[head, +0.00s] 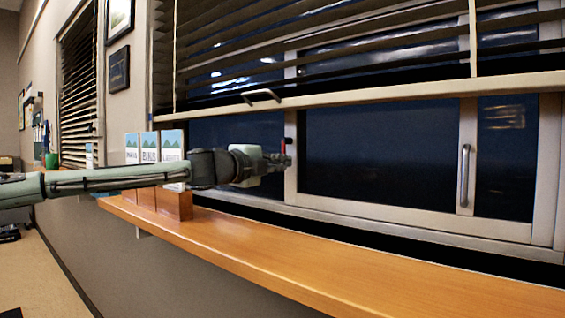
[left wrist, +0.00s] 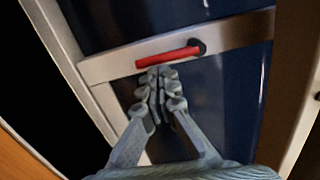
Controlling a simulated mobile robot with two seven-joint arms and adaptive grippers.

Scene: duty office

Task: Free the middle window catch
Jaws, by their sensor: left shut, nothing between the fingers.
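The middle window catch (left wrist: 170,57) is a red lever on a dark pivot, mounted on the pale window post (left wrist: 120,65). In the left wrist view it lies nearly along the post, its pivot at the right end. In the head view the red catch (head: 284,147) shows small on the post, just beyond my gripper. My left gripper (left wrist: 157,72) is shut and empty, its fingertips right beside the lever's lower side; I cannot tell whether they touch it. In the head view my left gripper (head: 284,161) reaches in from the left above the sill. My right gripper is not in view.
A wooden sill (head: 300,248) runs below the window, mostly clear at the right. Boxed leaflets (head: 172,147) in wooden holders stand on it behind my arm. Blinds hang above, with a bottom rail (head: 390,95). A metal handle (head: 464,175) is on the right window frame.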

